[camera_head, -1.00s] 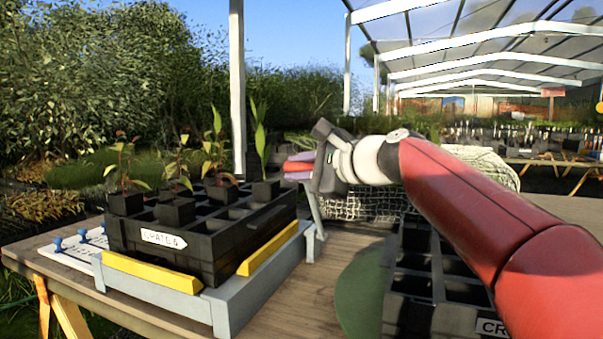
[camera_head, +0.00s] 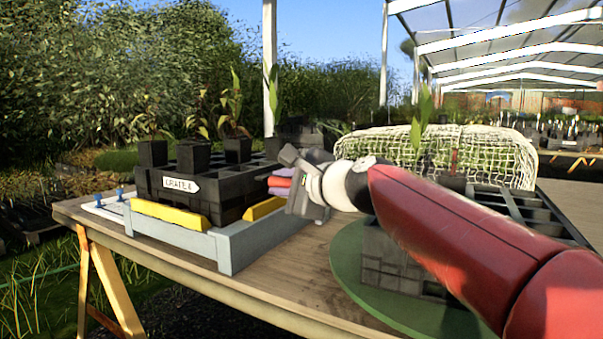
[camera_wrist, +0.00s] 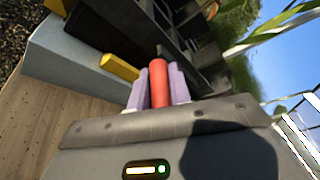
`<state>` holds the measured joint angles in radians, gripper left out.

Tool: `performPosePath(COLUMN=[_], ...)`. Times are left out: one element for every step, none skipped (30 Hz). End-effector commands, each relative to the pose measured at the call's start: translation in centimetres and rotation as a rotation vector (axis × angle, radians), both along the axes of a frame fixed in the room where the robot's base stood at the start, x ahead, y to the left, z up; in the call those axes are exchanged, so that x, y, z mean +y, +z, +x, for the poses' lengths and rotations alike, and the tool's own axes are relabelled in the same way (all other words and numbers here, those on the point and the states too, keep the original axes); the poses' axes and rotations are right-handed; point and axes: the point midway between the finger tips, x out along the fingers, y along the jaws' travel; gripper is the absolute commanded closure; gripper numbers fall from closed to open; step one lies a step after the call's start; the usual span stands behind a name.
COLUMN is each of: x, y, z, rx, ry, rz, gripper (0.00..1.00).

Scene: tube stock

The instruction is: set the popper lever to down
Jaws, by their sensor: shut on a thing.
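The popper is a blue-grey frame (camera_head: 250,246) with yellow blocks (camera_head: 170,215), standing on the wooden table. A black crate (camera_head: 240,205) with a white label sits in it, holding several potted seedlings. The popper's red lever handle (camera_head: 280,191) is at the frame's right side, low beside the crate. My gripper (camera_head: 280,182) is shut on this handle, its lavender fingers on both sides of it. The wrist view shows the red handle (camera_wrist: 158,85) between the fingers of my gripper (camera_wrist: 160,88). The lever's arm is mostly hidden behind my gripper.
A second black crate (camera_head: 385,250) stands on a green disc (camera_head: 345,262) at the right, under my forearm. A netted bale (camera_head: 500,155) lies behind it. A white board with blue knobs (camera_head: 120,193) is left of the popper. Bare tabletop (camera_head: 285,270) lies in front.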

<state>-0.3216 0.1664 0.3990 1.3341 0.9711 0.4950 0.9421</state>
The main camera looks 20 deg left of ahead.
Motion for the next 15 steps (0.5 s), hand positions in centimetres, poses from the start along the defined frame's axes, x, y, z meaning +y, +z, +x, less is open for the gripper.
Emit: performPosePath(x=[0.24,0.34,0.44,0.49,0.52,0.53,0.54,0.53,0.52,0.51,0.5,0.5,0.5,0.49,0.49], y=[-0.26,-0.32,-0.39,-0.42,-0.44,-0.46,-0.47,-0.47,-0.47,-0.48,-0.47,-0.47,-0.47,-0.47,-0.47], z=[0.08,0.07,0.1,0.11,0.13,0.14,0.15,0.16,0.16,0.17,0.17,0.18,0.19,0.2,0.2], rx=[0.002,0.002,0.002,0.002,0.002,0.002,0.001,0.001,0.001,0.001,0.001,0.001,0.001,0.001,0.001], ry=[0.0,0.0,0.0,-0.001,-0.001,-0.001,-0.002,-0.002,-0.002,-0.002,-0.002,-0.002,-0.002,-0.002,-0.002], rz=[-0.002,-0.002,-0.002,-0.002,-0.002,-0.002,-0.001,-0.002,-0.002,-0.002,-0.002,-0.002,-0.002,-0.002,-0.002], gripper=[1.0,1.0,1.0,1.0,1.0,1.0,1.0,1.0,1.0,1.0,1.0,1.0,1.0,1.0,0.76])
